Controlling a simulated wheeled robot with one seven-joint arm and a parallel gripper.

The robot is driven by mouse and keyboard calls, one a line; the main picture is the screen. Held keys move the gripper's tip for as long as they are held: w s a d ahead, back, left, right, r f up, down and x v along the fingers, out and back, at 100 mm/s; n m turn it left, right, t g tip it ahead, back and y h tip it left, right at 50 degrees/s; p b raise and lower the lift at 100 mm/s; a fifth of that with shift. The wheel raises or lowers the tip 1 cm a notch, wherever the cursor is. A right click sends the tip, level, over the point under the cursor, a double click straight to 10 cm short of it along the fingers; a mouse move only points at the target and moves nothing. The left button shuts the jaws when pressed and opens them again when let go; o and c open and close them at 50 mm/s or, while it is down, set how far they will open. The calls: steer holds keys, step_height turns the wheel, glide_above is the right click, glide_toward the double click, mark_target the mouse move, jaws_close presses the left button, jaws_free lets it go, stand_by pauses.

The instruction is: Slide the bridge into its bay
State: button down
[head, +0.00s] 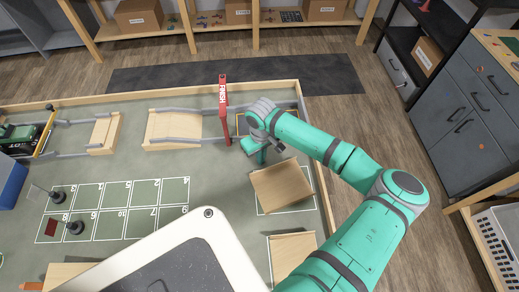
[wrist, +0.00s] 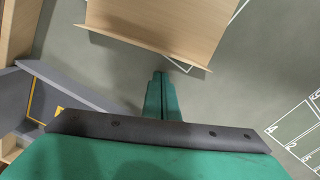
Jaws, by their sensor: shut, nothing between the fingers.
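A light wooden piece (head: 281,186), which I take to be the bridge, lies turned askew at the right of the play board. It partly covers a white-outlined bay (head: 287,211), and its corner reaches past the outline at the upper left. My gripper (head: 262,157) is down beside its upper left edge, fingers shut and empty. In the wrist view, the closed fingertips (wrist: 160,76) point at the near edge of the wooden piece (wrist: 165,22). A small gap seems to show, but I cannot tell whether they touch. My arm hides part of the board's right side.
A red finish post (head: 223,110) stands left of my gripper. Grey rails (wrist: 75,88) and a yellow-outlined zone lie close to it. Other wooden pieces sit on the track (head: 172,126) and in a lower bay (head: 292,255). A wooden rim (head: 317,172) edges the board.

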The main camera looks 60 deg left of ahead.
mark_target(268, 168)
steer(key=shift+w+d, duration=0.2)
steer(key=shift+d, duration=1.2)
steer(key=shift+s, duration=0.25)
steer(key=shift+w, duration=0.1)
steer(key=shift+d, duration=0.9)
